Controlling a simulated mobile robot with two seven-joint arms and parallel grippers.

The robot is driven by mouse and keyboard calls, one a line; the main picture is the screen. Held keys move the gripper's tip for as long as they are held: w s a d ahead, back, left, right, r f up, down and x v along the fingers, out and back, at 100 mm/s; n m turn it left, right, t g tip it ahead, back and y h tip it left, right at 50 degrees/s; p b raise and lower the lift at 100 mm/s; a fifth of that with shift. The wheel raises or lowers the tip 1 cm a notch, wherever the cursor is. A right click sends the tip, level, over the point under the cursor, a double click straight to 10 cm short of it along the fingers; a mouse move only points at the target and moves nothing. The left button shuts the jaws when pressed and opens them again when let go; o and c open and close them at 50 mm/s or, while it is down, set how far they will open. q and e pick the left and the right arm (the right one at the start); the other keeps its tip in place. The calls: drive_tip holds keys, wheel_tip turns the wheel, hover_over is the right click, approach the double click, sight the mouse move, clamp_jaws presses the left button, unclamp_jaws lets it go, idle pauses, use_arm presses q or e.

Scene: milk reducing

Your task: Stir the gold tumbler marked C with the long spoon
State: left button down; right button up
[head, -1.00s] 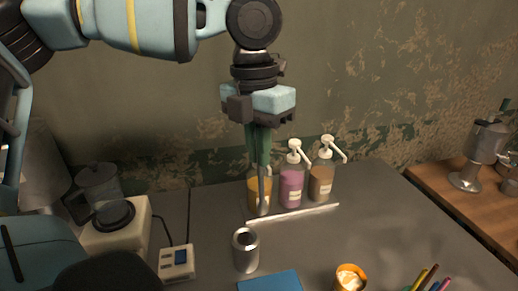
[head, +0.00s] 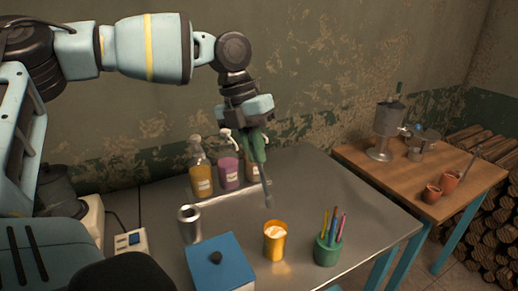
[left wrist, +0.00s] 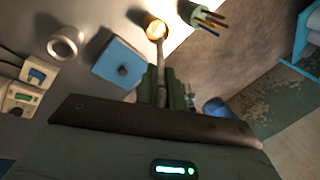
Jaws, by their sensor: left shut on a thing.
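The gold tumbler (head: 275,243) stands upright near the front of the metal table with pale, whitish contents at its top. No letter can be made out on it. My left gripper (head: 256,150) is shut on the long spoon (head: 266,188), which hangs down and slants slightly right. The spoon's lower end is above and just behind the tumbler, apart from it in the head view. In the left wrist view the spoon (left wrist: 163,72) points from the green fingers toward the tumbler (left wrist: 157,30). My right gripper is not in view.
A green pen cup (head: 327,252) stands right of the tumbler. A blue box (head: 220,265) with a black knob and a silver cup (head: 189,226) are to the left. The table's right side is clear.

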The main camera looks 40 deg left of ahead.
sight(265, 197)
use_arm(q)
drive_tip(key=shift+w+d+f, duration=0.1)
drive_tip(key=shift+d, duration=0.05)
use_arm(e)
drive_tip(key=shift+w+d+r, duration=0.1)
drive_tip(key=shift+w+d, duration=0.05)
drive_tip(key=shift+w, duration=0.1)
